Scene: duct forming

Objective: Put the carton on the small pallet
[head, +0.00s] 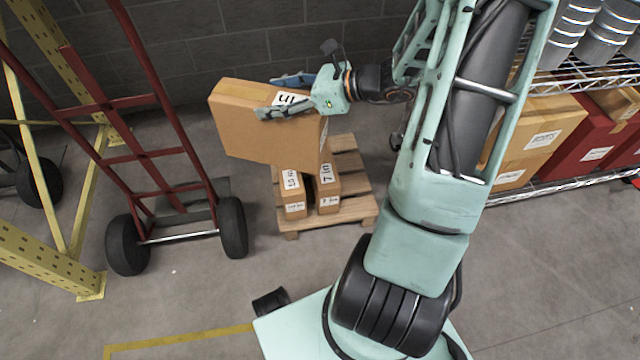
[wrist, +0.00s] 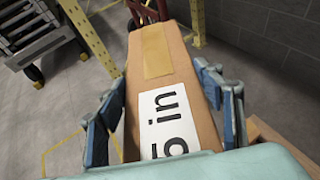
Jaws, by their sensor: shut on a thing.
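The carton (head: 250,135) is a brown box held in the air, slightly tilted, above and a little left of the small pallet (head: 356,209). My gripper (head: 290,95) is shut on its upper part, with one finger on each side. The wooden pallet stands on the floor and bears two small labelled boxes, one at left (head: 291,192) and one at right (head: 327,187). The held carton hides part of the pallet and boxes.
A red hand truck (head: 150,155) with black wheels stands left of the pallet. A yellow rack post (head: 45,265) is at far left. A block wall is behind. The floor in front of the pallet is clear.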

